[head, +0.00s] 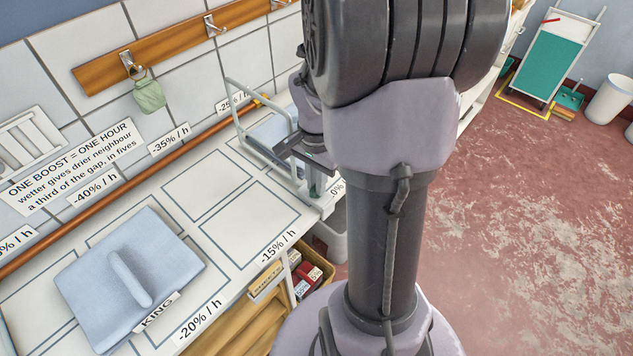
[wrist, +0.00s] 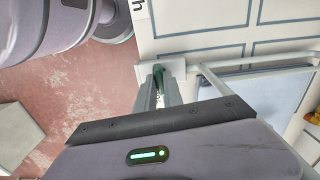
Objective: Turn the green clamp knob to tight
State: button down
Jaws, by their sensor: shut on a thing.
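The green clamp knob (wrist: 157,72) shows as a small dark green piece between my fingertips in the wrist view. It sits at the table edge, beside a white block at the corner of a pale tube frame (wrist: 212,78). My gripper (wrist: 160,90) is shut on the knob, and the fingers hide most of it. In the head view my gripper (head: 314,182) reaches down at the right end of the table, by the tube frame (head: 250,135). My own arm covers much of that area, and I cannot tell the knob's turn angle.
The white table (head: 178,218) has outlined spaces and rate labels. A folded blue cloth (head: 100,290) marked KING lies at its near left. A hook rail (head: 180,40) with a green tag runs along the wall. A wooden crate (head: 262,315) stands below the table.

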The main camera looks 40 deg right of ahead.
jog(key=shift+m, duration=0.6)
jog(key=c, duration=1.5)
grip_release()
jog(key=shift+o, duration=0.2)
notch_tip(320, 180, up, 17)
jog(key=p, duration=0.7)
jog(key=shift+r, duration=0.2)
